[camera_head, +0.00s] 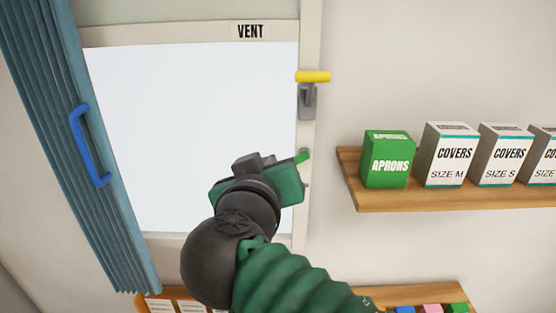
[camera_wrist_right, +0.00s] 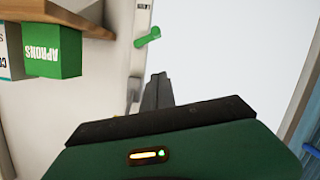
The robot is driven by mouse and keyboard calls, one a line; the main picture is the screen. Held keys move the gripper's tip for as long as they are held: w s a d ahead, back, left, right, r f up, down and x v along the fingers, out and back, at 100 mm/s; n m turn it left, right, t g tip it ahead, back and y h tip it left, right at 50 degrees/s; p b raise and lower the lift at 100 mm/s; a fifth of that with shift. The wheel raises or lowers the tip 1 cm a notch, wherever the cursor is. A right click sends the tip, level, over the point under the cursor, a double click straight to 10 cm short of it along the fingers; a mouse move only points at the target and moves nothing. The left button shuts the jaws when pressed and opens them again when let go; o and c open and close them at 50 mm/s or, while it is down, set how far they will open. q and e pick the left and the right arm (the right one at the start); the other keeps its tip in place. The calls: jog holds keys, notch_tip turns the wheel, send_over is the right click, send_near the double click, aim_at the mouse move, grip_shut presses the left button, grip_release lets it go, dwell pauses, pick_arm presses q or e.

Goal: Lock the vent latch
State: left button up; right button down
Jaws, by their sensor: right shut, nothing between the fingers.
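The vent panel (camera_head: 190,130) is a pale sheet in a cream frame under a VENT label (camera_head: 250,31). On the frame's right side sits a grey bracket (camera_head: 308,98) with a yellow bar (camera_head: 313,76) across its top. Lower on that side is a small green lever (camera_head: 303,156), partly behind my right gripper; it lies tilted on the frame in the wrist view (camera_wrist_right: 147,37). My right gripper (camera_head: 250,162) is shut and empty in front of the panel. Its fingertips (camera_wrist_right: 158,78) appear near the green lever, apart from it in the picture. My left gripper is not in view.
A wooden shelf (camera_head: 450,199) right of the frame holds a green APRONS box (camera_head: 388,160) and several COVERS boxes (camera_head: 446,157). A blue folding curtain (camera_head: 75,150) with a blue handle (camera_head: 85,145) hangs at left. Another shelf (camera_head: 420,294) is low in view.

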jog(key=a+p+x, duration=0.1)
jog(key=p+x, duration=0.5)
jog(key=x, duration=0.3)
jog(key=d+f+n+h+b, duration=0.1)
jog(key=f+n+b, duration=0.3)
jog(key=b, duration=0.6)
jog(key=d+f+n+t+h+b, duration=0.1)
jog(key=d+f+n+b, duration=0.2)
jog(key=b, duration=0.8)
notch_tip(320, 180, down, 3)
jog(key=shift+w+d+r+n+h, duration=0.2)
jog(key=shift+w+n+h, duration=0.25)
jog(key=shift+n, duration=0.55)
